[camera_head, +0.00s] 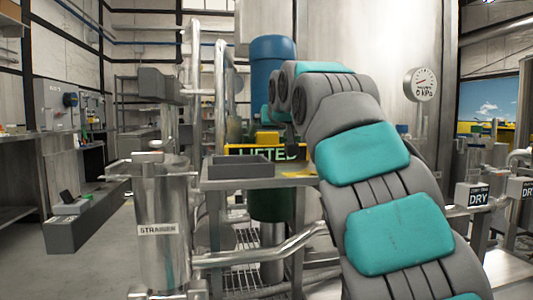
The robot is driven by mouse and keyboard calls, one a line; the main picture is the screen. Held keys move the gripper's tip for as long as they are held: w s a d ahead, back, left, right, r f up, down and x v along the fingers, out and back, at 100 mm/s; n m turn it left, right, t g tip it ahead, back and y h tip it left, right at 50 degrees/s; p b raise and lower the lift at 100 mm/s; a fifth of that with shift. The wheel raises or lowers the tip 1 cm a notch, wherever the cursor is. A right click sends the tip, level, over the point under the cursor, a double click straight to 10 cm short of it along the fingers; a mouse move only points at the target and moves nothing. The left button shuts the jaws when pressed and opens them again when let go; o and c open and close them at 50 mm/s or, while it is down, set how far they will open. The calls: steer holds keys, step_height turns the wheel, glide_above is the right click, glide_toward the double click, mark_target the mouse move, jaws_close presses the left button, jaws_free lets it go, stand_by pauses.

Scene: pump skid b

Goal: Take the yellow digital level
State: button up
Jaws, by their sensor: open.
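A yellow-edged device (262,152) with a dark face reading "LIFTED" in green-yellow letters stands over the back of a metal bench, near the picture's middle. It looks like the yellow digital level, though my arm covers its right end. A smaller yellow block (267,138) shows just above it. My arm reaches up from the lower right and bends down behind its own links. My gripper (284,135) is small, dark and partly hidden there, close to the yellow device in the picture. It is open; I cannot tell whether it touches anything.
A grey open tray (240,167) sits on the metal bench (225,184). A steel strainer (163,225) stands at left front, with pipes running right from it. A blue motor (272,62) rises behind the bench. Signs reading "DRY" (477,197) stand at right.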

mark_target(265, 139)
steer(key=shift+a+p+x, duration=0.2)
steer(key=shift+p+x, duration=0.3)
steer(key=shift+x, duration=2.3)
jaws_close()
